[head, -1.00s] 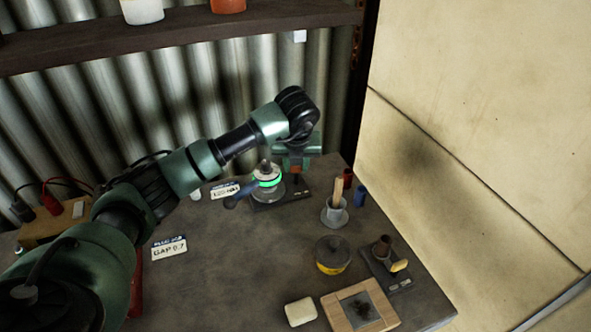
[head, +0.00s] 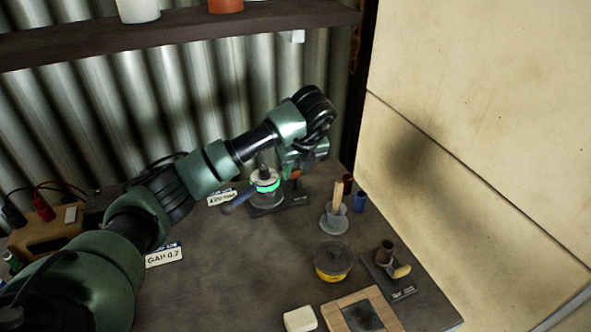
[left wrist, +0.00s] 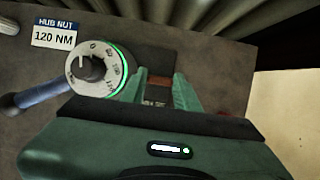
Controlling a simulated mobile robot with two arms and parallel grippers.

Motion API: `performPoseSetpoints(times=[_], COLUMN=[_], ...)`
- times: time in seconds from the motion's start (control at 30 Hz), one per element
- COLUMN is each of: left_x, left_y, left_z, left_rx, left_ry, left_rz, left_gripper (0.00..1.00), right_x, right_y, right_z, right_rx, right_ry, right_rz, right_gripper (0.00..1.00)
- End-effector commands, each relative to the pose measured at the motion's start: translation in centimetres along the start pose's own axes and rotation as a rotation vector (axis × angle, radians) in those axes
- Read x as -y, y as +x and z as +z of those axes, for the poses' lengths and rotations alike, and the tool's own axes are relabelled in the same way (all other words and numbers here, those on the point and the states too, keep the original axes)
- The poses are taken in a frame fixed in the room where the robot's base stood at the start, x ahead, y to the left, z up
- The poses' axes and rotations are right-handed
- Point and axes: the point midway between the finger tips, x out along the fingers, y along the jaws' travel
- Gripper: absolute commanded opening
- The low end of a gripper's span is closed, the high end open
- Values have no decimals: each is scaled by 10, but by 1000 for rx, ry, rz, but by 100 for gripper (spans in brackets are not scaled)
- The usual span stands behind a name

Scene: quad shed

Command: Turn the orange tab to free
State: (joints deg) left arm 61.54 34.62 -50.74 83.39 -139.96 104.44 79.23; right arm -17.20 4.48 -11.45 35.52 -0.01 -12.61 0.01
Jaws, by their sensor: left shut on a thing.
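The orange tab (left wrist: 159,82) shows as a small red-brown piece between my left gripper's fingers in the left wrist view. In the head view a bit of the orange tab (head: 296,174) shows below the gripper. My left gripper (head: 293,174) is shut on it, and its two green fingers (left wrist: 158,92) stand on either side. Beside it is a round device with a white numbered dial (head: 265,175) and a glowing green ring; the dial (left wrist: 98,68) has a dark knob with a white pointer. The tab's exact angle is hard to tell. My right gripper is not in view.
A blue-grey handle (head: 238,202) sticks out left of the dial. A "HUB NUT 120 NM" card (left wrist: 54,34) lies nearby. A grey cup with a wooden handle (head: 335,218), a blue cylinder (head: 360,200) and a yellow-banded tin (head: 332,262) stand to the right.

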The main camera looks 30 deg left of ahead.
Motion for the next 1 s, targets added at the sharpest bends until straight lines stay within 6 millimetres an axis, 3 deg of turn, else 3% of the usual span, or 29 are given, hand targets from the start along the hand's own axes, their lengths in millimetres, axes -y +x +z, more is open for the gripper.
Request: performPoseSetpoints(times=[0.17, 0.2, 0.27, 0.63, 1.0], left_x=[0, 0, 0, 0, 1], left_y=[-1, -1, -1, -5, -63], left_z=[1, 1, 1, 0, 1], left_rx=[2, 2, 1, 1, 3], left_ry=[-3, -3, -3, 0, -1], left_rz=[-2, -2, -2, -2, -5], left_gripper=[0, 42, 53, 53, 53], right_x=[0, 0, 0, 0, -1], right_y=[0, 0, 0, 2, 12], right_z=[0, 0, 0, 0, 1], right_rx=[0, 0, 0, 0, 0], right_ry=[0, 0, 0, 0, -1], right_rz=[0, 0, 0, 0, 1], right_gripper=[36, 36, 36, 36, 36])
